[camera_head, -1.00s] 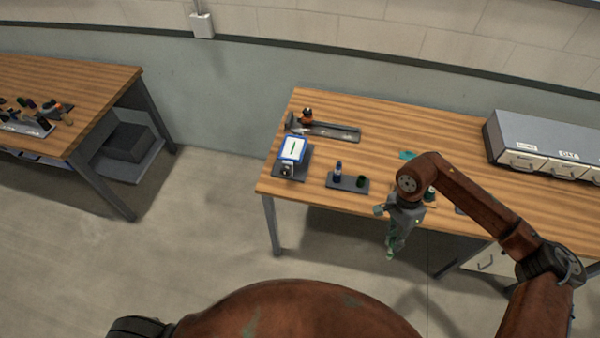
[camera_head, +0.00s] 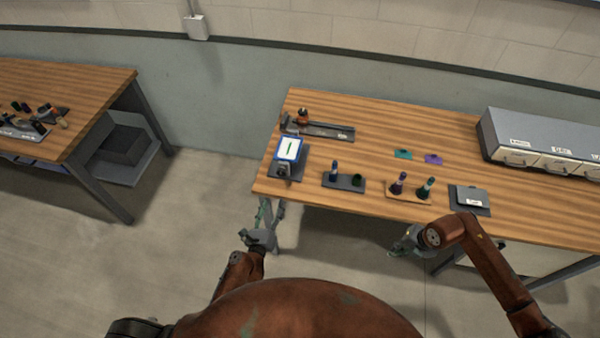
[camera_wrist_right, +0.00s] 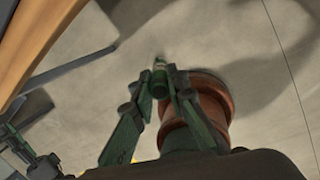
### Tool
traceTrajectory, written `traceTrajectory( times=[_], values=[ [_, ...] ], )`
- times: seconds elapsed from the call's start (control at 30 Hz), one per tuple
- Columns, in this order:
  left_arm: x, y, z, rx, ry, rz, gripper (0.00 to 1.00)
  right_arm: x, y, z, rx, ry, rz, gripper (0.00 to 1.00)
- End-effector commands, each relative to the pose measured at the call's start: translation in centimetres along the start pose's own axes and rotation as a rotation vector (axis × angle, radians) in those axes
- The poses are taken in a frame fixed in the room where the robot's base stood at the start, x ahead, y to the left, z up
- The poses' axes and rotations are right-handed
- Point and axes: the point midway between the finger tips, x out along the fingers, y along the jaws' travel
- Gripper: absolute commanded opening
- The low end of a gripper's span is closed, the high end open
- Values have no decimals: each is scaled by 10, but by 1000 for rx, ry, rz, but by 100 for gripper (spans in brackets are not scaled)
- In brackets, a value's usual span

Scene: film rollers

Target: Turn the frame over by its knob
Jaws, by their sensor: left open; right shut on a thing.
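The frame (camera_head: 289,148) is a white panel with a blue border and a short dark mark, on a dark base (camera_head: 298,172) at the table's left end. A small grey part with a dark round face (camera_head: 284,168), seemingly its knob, shows at its front. My left gripper (camera_head: 265,212) is open, in front of the table's left front corner, below and apart from the frame. My right gripper (camera_head: 398,250) is in front of the table, well right of the frame. In the right wrist view it is shut on a small dark green cylinder (camera_wrist_right: 159,86), partly hidden by the fingers.
On the table (camera_head: 385,125) are a rail holder (camera_head: 325,131), a dark tray (camera_head: 344,183), a wooden rack with two rollers (camera_head: 408,196) and a grey box (camera_head: 470,196). A drawer cabinet (camera_head: 540,140) stands at right. The floor in front is clear.

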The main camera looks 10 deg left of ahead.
Motion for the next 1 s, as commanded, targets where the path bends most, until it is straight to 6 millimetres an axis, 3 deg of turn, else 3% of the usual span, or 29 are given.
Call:
traceTrajectory(
  times=[0.1, 0.23, 0.37, 0.8, 1.0],
  values=[
    [4, -15, 24, -141, -36, -13, 49, 5, -9, 1, 134, -28, -12, 0],
    [8, -23, 36, -215, -52, -22, 49, 7, -13, 3, 205, -45, -17, 0],
    [18, -25, 39, -228, -55, -25, 49, 7, -14, 3, 220, -48, -18, 0],
    [99, -26, 42, -224, -54, -24, 49, 10, -14, 3, 217, -45, -19, 0],
    [121, -26, 43, -224, -54, -23, 49, 12, -15, 2, 216, -45, -20, 0]
  ],
)
